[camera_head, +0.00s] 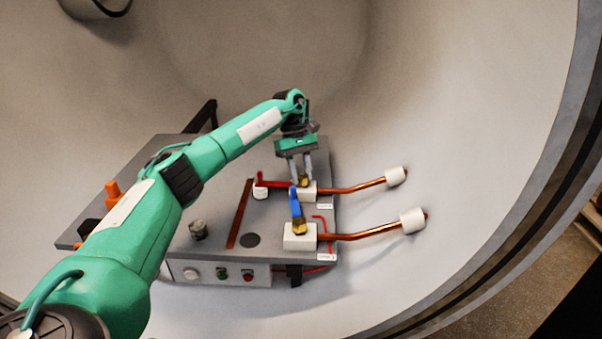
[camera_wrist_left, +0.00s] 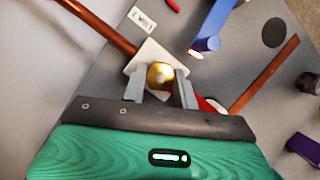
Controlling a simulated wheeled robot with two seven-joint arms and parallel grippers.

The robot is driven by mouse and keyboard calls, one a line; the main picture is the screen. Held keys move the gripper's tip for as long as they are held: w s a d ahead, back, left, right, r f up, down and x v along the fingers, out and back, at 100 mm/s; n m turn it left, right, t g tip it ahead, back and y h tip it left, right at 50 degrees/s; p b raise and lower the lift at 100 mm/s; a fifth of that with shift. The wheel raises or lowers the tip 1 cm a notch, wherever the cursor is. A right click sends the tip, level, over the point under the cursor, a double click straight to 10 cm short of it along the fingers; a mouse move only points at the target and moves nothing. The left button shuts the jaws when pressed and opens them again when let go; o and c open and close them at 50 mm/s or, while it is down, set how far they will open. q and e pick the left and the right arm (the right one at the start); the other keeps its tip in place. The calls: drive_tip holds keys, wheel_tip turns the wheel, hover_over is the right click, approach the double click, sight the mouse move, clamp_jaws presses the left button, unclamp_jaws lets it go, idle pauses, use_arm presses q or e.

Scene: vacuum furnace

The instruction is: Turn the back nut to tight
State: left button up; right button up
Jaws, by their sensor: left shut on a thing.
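The back nut (camera_head: 303,181) is brass and sits on a white block (camera_head: 308,195) at the end of the back copper rod (camera_head: 355,187). My left gripper (camera_head: 302,176) points down at it with its fingers on either side, shut on the nut. In the left wrist view the brass nut (camera_wrist_left: 160,75) shows between the two grey fingers (camera_wrist_left: 160,88). A red handle (camera_head: 272,180) lies beside the back nut. The front nut (camera_head: 299,228) is brass, on its own white block (camera_head: 299,240), with a blue handle (camera_head: 295,204) beside it. My right gripper is out of view.
A grey box-like bench (camera_head: 215,215) carries the blocks, a copper strip (camera_head: 240,213), a dark disc (camera_head: 250,240), a metal knob (camera_head: 198,229) and an orange part (camera_head: 113,192). The front copper rod (camera_head: 370,233) reaches right. White curved chamber walls surround the bench.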

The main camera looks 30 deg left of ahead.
use_arm(q)
drive_tip(key=o, duration=1)
drive_tip(key=shift+r, duration=0.1)
drive_tip(key=shift+p+v, duration=0.45)
drive_tip(key=shift+v, duration=6.4)
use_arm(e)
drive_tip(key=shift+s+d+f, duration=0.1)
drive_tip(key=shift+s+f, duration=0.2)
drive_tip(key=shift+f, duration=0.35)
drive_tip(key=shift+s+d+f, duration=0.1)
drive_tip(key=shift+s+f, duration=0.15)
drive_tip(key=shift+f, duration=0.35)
